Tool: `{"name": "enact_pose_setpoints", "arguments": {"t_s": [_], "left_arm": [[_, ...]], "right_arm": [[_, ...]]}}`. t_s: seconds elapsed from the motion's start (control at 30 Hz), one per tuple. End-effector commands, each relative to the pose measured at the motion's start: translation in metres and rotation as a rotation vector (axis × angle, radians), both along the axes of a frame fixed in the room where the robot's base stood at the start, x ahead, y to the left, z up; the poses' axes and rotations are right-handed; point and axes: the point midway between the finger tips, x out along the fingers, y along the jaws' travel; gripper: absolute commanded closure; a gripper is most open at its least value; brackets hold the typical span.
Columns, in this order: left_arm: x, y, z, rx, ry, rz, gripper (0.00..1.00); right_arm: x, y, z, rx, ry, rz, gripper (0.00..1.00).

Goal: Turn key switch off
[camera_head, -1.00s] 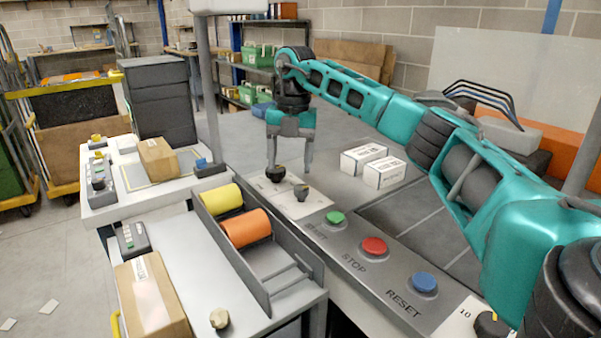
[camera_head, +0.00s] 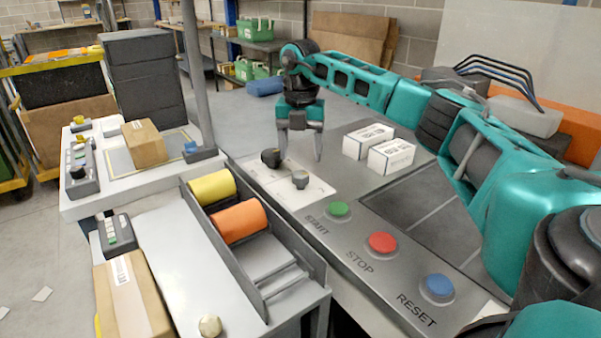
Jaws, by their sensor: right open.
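On the grey control panel (camera_head: 385,285) lies a white plate with a black knob (camera_head: 270,158) and a grey knob (camera_head: 300,179). One of these may be the key switch; they are too small to tell which, or how either is turned. My right gripper (camera_head: 301,157) points down over the panel, open and empty. Its left finger is close to the right side of the black knob in the picture; I cannot tell if they touch. The grey knob shows just below the fingertips. My left gripper is not in view.
Green START (camera_head: 339,209), red STOP (camera_head: 382,243) and blue RESET (camera_head: 438,286) buttons line the panel's front. White boxes (camera_head: 391,157) stand right of the gripper. A tray (camera_head: 268,270) with yellow and orange rolls lies to the left. A grey post (camera_head: 196,75) rises behind it.

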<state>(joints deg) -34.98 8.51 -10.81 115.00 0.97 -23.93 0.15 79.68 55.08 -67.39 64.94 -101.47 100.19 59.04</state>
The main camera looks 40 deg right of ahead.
Motion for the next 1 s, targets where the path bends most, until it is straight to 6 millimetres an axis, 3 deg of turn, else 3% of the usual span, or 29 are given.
{"name": "enact_pose_setpoints", "arguments": {"t_s": [0.1,0.3,0.7,1.0], "left_arm": [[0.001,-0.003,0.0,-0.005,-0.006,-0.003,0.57],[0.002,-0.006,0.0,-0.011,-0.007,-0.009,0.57],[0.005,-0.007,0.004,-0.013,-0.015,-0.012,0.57],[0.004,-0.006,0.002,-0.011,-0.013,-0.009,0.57]], "right_arm": [[-0.001,0.0,-0.026,0.0,0.004,-0.001,0.33],[0.0,0.0,-0.05,0.0,0.0,0.0,0.33],[0.0,0.0,-0.057,0.0,0.0,0.0,0.33],[0.0,0.0,-0.057,0.001,-0.001,0.0,0.6]]}}
